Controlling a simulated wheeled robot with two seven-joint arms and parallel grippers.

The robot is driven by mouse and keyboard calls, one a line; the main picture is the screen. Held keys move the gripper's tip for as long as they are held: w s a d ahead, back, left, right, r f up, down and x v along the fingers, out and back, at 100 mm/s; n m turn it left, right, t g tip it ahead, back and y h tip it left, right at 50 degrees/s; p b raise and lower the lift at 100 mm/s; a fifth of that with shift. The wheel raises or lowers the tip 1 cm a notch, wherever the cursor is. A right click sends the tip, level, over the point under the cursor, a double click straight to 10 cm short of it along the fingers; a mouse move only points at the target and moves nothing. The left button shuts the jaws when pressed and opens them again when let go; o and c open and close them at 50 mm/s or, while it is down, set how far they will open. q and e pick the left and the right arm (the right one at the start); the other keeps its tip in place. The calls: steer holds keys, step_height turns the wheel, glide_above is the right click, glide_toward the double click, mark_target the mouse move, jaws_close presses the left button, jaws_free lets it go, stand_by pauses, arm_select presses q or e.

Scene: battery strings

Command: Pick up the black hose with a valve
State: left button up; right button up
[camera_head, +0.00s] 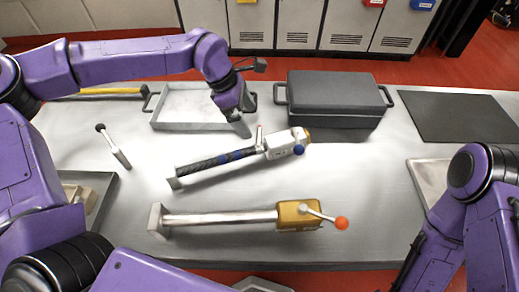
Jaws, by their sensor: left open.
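The black hose with a valve (215,160) lies across the middle of the table. Its dark sleeve has a blue section, and its white valve body (280,144) carries a blue ball knob and a brass end at the right. A small grey end piece is at its left end. My left gripper (243,128) points down just behind the hose, at the tray's front right corner. It is open with nothing seen between its fingers. The exact gap to the hose is hard to judge. My right arm shows at the right edge, and its gripper is out of view.
A grey tray (178,120) and a dark lidded case (333,92) stand behind the hose. A steel pipe with a gold valve (297,214) and orange knob lies in front. A small black-knobbed lever (115,148) is left. A black mat (455,117) lies back right.

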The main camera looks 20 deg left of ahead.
mark_target(259, 134)
arm_select(q)
steer(key=p+x, duration=0.1)
steer(key=x, duration=0.3)
steer(key=p+x, duration=0.1)
steer(key=x, duration=0.3)
steer(key=shift+s+d, duration=0.1)
steer(key=shift+s, duration=0.1)
steer(key=shift+w+d+f, duration=0.1)
steer(key=shift+d+f, duration=0.05)
steer(key=shift+f, duration=0.25)
steer(key=shift+r, duration=0.1)
jaws_close()
